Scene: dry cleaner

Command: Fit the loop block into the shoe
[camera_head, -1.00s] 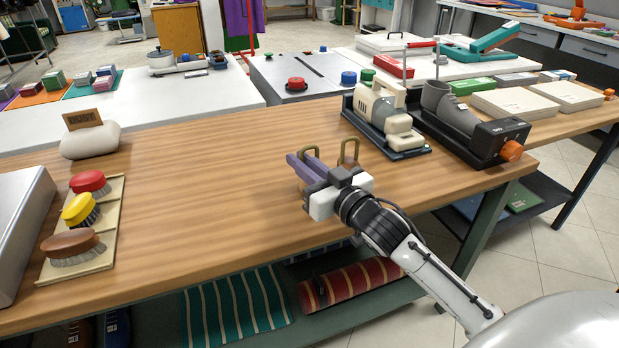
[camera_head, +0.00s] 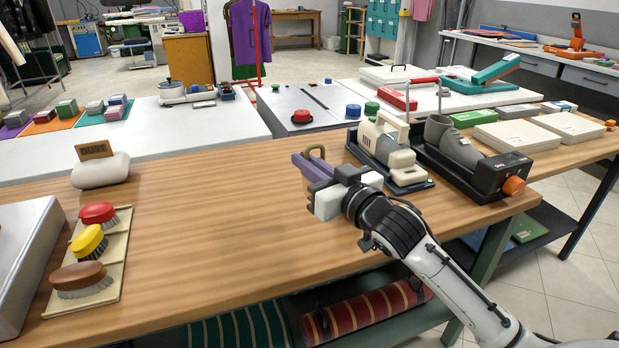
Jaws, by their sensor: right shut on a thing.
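A grey shoe (camera_head: 454,142) sits upright in a black stand with an orange knob (camera_head: 514,186), at the right end of the wooden table. My right gripper (camera_head: 326,176) is over the table, left of the shoe and of a cream machine. It is shut on the loop block (camera_head: 311,169), a purple piece with a tan loop standing up at its far end. The gripper hides part of the block. The block is apart from the shoe. My left gripper is not in view.
The cream machine (camera_head: 388,150) on a dark base stands between my right gripper and the shoe. Brushes on a beige board (camera_head: 119,253), a metal box (camera_head: 22,255) and a pale stone-like holder (camera_head: 101,172) are at left. The table's middle is clear.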

